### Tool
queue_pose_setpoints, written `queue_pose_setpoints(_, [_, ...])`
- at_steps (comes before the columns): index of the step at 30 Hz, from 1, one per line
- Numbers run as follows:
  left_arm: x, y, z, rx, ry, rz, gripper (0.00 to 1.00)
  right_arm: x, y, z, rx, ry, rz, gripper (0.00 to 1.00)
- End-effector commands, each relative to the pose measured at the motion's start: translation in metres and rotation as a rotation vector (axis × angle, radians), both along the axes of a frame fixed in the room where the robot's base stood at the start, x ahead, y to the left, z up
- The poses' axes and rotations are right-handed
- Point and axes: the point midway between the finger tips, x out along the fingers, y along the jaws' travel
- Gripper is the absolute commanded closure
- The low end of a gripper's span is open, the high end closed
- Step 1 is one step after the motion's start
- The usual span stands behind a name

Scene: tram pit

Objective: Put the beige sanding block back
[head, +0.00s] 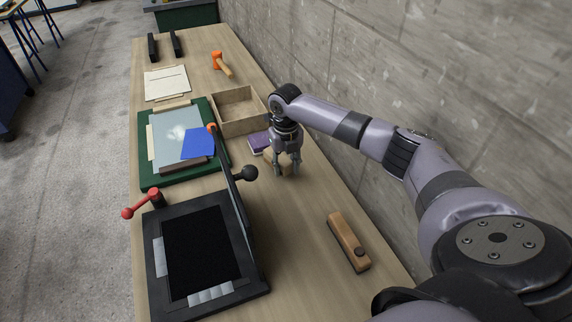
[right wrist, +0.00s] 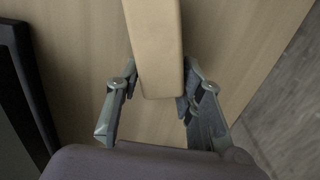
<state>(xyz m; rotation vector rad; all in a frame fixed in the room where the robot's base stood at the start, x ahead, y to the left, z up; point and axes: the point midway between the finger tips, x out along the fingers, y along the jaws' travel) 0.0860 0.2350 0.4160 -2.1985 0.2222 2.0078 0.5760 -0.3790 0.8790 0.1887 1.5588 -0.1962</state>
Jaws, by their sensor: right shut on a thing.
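The beige sanding block (right wrist: 157,45) lies between the two fingers of my right gripper (right wrist: 158,102) in the right wrist view, its near end in the jaws and its far part running out of the frame. In the head view my right gripper (head: 287,168) points down at the bench, shut on the block, which is mostly hidden by the fingers. I cannot tell whether the block touches the bench top. A purple block (head: 258,142) lies just to the left of the gripper. My left gripper is not in view.
An open wooden box (head: 240,128) stands behind the purple block. A green-framed board (head: 150,182) with a blue sheet (head: 197,144) lies left. A black press (head: 155,285) with a lever is nearer. A wooden piece (head: 348,240) lies right. A concrete wall (head: 400,60) borders the bench.

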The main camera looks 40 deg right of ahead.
Motion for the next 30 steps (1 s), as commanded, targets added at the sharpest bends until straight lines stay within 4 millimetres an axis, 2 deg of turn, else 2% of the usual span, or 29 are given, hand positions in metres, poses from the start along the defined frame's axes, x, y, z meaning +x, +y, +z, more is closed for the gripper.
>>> queue_pose_setpoints(1, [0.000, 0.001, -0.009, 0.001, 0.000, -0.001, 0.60, 0.000, 0.000, -0.009, 0.000, -0.001, -0.001, 1.00])
queue_pose_setpoints(4, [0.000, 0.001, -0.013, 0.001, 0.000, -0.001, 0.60, 0.000, 0.000, -0.013, 0.000, -0.001, -0.001, 1.00])
queue_pose_setpoints(30, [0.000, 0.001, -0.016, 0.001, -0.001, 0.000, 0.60, 0.000, 0.000, -0.021, 0.001, -0.001, 0.000, 1.00])
